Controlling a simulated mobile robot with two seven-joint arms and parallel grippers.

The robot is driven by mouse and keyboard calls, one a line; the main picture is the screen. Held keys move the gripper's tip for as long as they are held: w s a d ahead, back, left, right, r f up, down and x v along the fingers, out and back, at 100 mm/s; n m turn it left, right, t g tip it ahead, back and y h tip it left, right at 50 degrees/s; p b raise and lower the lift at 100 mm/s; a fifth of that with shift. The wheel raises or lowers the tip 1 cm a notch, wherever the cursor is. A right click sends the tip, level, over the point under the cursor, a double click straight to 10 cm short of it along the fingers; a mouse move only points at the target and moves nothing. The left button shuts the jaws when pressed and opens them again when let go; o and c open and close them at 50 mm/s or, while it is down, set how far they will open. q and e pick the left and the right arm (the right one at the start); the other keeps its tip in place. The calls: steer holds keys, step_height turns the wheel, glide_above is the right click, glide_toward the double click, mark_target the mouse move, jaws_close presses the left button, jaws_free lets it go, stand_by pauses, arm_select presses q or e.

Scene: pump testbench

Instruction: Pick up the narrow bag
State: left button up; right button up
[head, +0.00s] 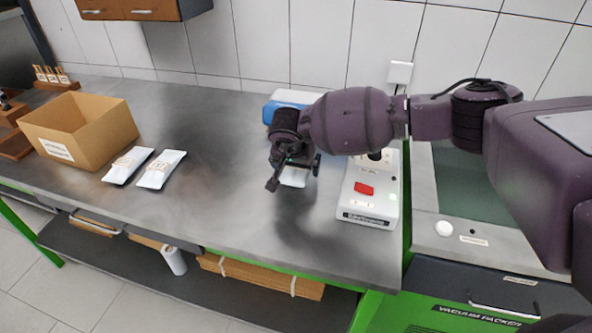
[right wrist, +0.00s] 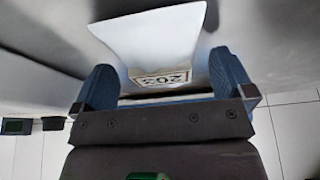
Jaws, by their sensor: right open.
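A white bag (head: 294,178) is mostly hidden under my right gripper (head: 293,170) in the head view. In the right wrist view the bag (right wrist: 152,38) shows a label reading like "202". My right gripper (right wrist: 164,80) is open, with a blue finger on each side of the bag's labelled end; I cannot tell whether they touch it. Two more white bags with labels, a left one (head: 128,165) and a right one (head: 160,169), lie side by side on the table. Which bag is the narrow one is hard to tell. My left gripper is not in view.
An open cardboard box (head: 105,143) stands at the left of the metal table (head: 225,205). A white device with a red display (head: 366,212) stands right of my gripper, and a blue-and-white box (head: 285,99) behind it. The table's middle is clear.

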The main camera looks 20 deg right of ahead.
stand_by(0.3)
steer(key=shift+f, duration=0.25)
steer(key=c, duration=1.2)
steer(key=shift+r, duration=0.1)
